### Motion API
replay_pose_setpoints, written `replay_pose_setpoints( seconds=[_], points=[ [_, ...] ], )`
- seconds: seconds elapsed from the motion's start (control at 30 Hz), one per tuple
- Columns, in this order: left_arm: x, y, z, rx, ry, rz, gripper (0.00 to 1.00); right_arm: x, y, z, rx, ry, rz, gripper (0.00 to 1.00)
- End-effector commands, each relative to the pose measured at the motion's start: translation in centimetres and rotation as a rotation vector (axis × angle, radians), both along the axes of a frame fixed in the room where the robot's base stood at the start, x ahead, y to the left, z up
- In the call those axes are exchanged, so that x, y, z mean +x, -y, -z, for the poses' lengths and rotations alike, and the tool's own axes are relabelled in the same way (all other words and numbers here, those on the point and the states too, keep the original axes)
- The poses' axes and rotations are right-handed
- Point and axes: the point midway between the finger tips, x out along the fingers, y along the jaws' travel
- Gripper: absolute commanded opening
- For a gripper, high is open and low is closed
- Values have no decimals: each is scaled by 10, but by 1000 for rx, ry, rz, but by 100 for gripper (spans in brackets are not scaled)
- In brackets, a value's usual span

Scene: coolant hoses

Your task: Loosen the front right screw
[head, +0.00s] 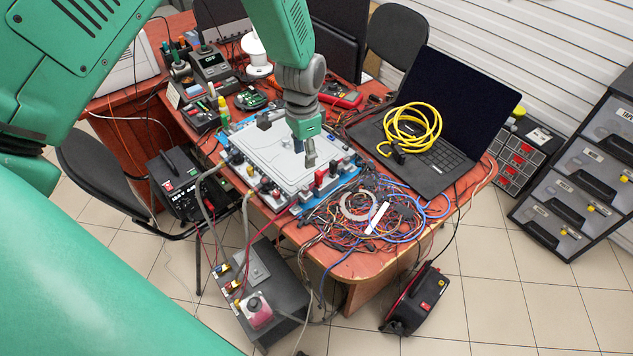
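A light grey plate (268,150) lies on a blue base (309,205) on the red-brown table. Small connectors, some with red and black parts (321,177), line its front and right edges. The front right screw is too small to make out in the head view. My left gripper (310,160) points down over the right part of the plate, near its front right edge. Its fingers are small and overlap here, so I cannot tell whether they are apart or whether they touch the plate. My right gripper does not show.
Tangled wires (375,220) cover the table's front right. A laptop (440,165) with a yellow hose coil (412,128) stands at the right. Hoses run from the plate's front left to a dark box (262,300) below. Soldering gear (209,65) stands behind left.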

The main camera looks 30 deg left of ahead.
Motion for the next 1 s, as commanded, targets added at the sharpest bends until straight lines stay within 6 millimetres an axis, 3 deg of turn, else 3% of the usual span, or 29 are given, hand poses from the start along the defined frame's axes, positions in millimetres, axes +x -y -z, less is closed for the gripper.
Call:
replay_pose_setpoints(
  seconds=[0.3,0.5,0.7,1.0],
  points=[
    [-2,0,68,0,-4,0,38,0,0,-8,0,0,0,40],
    [-2,0,102,1,-2,0,38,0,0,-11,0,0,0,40],
    [-1,1,119,0,1,0,38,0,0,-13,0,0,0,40],
    [-1,1,122,0,1,0,38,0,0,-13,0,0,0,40]
  ],
)
